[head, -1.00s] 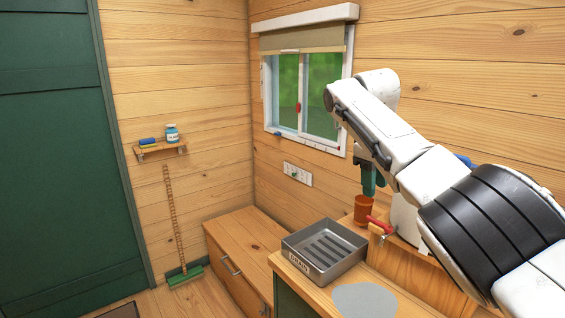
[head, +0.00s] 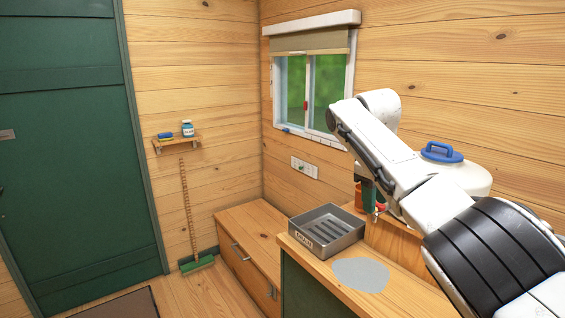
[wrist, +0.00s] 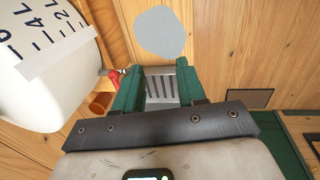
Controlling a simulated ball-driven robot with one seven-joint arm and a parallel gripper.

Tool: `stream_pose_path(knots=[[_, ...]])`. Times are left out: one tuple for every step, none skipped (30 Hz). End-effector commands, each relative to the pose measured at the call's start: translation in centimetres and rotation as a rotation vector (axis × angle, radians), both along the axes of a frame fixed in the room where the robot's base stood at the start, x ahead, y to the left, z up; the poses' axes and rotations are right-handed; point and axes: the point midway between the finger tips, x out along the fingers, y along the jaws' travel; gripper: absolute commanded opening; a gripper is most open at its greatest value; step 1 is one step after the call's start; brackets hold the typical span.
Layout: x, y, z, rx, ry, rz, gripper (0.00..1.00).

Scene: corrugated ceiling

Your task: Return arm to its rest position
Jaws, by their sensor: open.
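My white and black arm reaches in from the right in the head view. My gripper (head: 369,196), with green fingers, points down over the back of the counter and is partly hidden by the arm. In the wrist view my gripper (wrist: 160,84) has its two green fingers apart. Nothing is held between them; the grey drain tray (wrist: 161,71) shows beyond the gap.

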Motion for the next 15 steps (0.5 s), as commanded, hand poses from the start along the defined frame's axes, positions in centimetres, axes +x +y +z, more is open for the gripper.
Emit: stream_pose_path(knots=[[0.0,0.4,-0.9,0.005,0.004,0.006,0.40],[-0.1,0.6,-1.3,0.006,0.005,0.009,0.40],[-0.1,0.9,-2.1,0.010,0.008,0.014,0.40],[-0.1,1.2,-2.7,0.013,0.010,0.017,0.40],[-0.2,1.5,-3.4,0.016,0.013,0.021,0.40],[-0.3,1.8,-4.2,0.020,0.015,0.025,0.40],[-0.4,2.1,-5.0,0.024,0.018,0.030,0.40],[-0.5,2.4,-5.7,0.028,0.018,0.034,0.40],[-0.6,2.9,-6.7,0.034,0.022,0.040,0.40],[-0.8,3.2,-7.6,0.039,0.024,0.043,0.40],[-1.0,3.6,-8.4,0.046,0.026,0.047,0.40],[-1.3,4.1,-9.7,0.053,0.029,0.051,0.40],[-1.6,4.5,-10.8,0.060,0.032,0.054,0.40],[-1.9,4.9,-11.9,0.070,0.036,0.058,0.40],[-2.4,5.5,-13.6,0.082,0.039,0.062,0.40]])
